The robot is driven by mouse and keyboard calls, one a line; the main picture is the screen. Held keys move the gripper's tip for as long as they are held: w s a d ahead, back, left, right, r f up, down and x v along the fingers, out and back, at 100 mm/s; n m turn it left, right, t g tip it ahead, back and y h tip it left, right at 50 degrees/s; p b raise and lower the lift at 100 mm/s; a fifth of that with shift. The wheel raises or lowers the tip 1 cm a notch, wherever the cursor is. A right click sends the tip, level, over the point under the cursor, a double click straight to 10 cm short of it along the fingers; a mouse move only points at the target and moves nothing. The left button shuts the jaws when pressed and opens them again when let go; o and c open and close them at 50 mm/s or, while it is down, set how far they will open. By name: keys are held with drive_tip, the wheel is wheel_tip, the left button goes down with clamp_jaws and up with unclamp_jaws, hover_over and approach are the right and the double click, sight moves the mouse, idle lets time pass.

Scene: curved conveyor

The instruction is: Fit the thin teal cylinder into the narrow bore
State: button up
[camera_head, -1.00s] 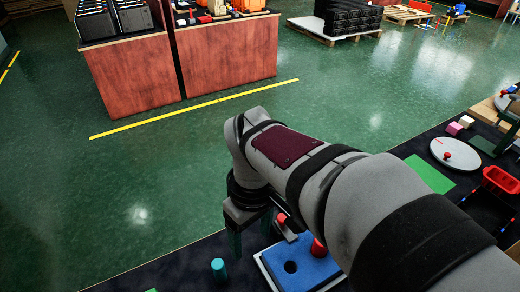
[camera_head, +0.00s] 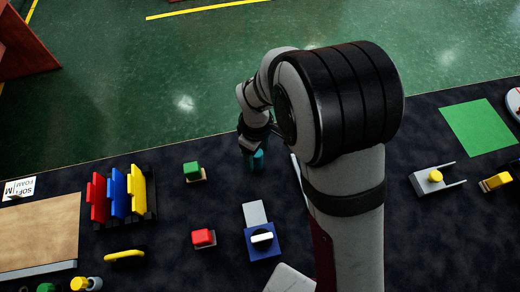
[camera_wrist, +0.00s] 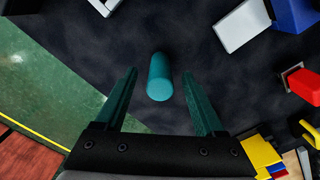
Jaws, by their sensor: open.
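The teal cylinder (camera_wrist: 160,78) stands on the dark table, seen from above and a little aslant in the wrist view. In the head view, its teal side (camera_head: 259,159) shows just below my gripper (camera_head: 252,145). My gripper (camera_wrist: 160,73) is open in the wrist view, with one green finger on each side of the cylinder and a gap on both sides. How far the fingertips are above it is hard to tell. The block with the narrow bore is not visible now; my arm covers much of the table to the right.
A blue block with a grey plate (camera_head: 264,243), a red block (camera_head: 203,238) and a green block (camera_head: 192,171) lie nearby on the table. A rack of red, blue and yellow plates (camera_head: 119,195) stands left. The table's far edge runs close behind the cylinder.

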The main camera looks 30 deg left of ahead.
clamp_jaws()
idle(0.3)
drive_tip(key=shift+r, duration=0.3)
drive_tip(key=r, duration=0.4)
drive_tip(key=shift+w+d, duration=0.15)
drive_tip(key=shift+d, duration=0.2)
drive_tip(key=w+d+r, duration=0.3)
drive_tip(key=d+r, duration=0.3)
drive_tip(key=d, duration=0.4)
drive_tip(key=w+d+f, duration=0.1)
drive_tip(key=d+f, duration=0.1)
drive_tip(key=f, duration=0.1)
drive_tip(key=w+d+f, duration=0.1)
drive_tip(key=f, duration=0.2)
drive_tip(key=d+f, duration=0.2)
drive_tip(key=f, duration=0.1)
drive_tip(key=shift+w+d+f, duration=0.3)
drive_tip(key=shift+w+d, duration=0.05)
drive_tip(key=shift+w, duration=0.05)
